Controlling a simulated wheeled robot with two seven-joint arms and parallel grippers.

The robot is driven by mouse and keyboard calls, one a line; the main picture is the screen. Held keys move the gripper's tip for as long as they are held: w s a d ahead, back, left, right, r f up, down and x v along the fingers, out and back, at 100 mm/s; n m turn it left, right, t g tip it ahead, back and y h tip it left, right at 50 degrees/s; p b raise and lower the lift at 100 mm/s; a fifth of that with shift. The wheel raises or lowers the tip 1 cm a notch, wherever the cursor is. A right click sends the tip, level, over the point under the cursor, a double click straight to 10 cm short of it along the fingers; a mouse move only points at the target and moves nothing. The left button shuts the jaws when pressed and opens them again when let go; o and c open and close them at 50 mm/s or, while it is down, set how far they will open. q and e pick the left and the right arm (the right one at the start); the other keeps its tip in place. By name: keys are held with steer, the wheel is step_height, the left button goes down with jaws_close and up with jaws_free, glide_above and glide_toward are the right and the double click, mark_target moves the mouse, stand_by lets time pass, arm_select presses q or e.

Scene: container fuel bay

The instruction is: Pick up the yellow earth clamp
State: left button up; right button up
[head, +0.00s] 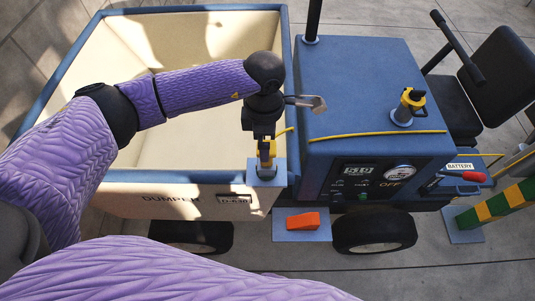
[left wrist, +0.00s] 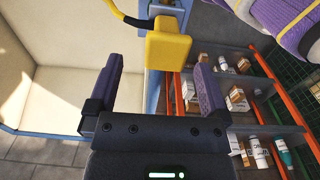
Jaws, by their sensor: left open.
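The yellow earth clamp (head: 266,148) stands on a small blue plate (head: 265,176) at the near right corner of the dumper's skip. In the left wrist view the clamp (left wrist: 168,50) is a yellow block with a yellow cable (left wrist: 117,12) at its upper left. It shows just beyond my fingertips, between their lines and nearer the right finger. My left gripper (head: 264,133) is open and empty just above the clamp in the head view, and partly hides it. The left wrist view shows both fingers of my left gripper (left wrist: 157,60) apart. My right gripper is not in view.
The cream skip (head: 205,200) with blue rims is at left. A blue engine housing (head: 365,75) at right carries a yellow-and-black fitting (head: 409,100) and yellow cable. A red-handled lever (head: 465,178) and an orange wedge (head: 303,220) are nearby. Shelves with boxes (left wrist: 240,98) show in the left wrist view.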

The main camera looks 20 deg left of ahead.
arm_select(q)
steer(key=f, duration=0.5)
steer(key=shift+s+d, duration=0.25)
steer(key=shift+r, duration=0.1)
jaws_close()
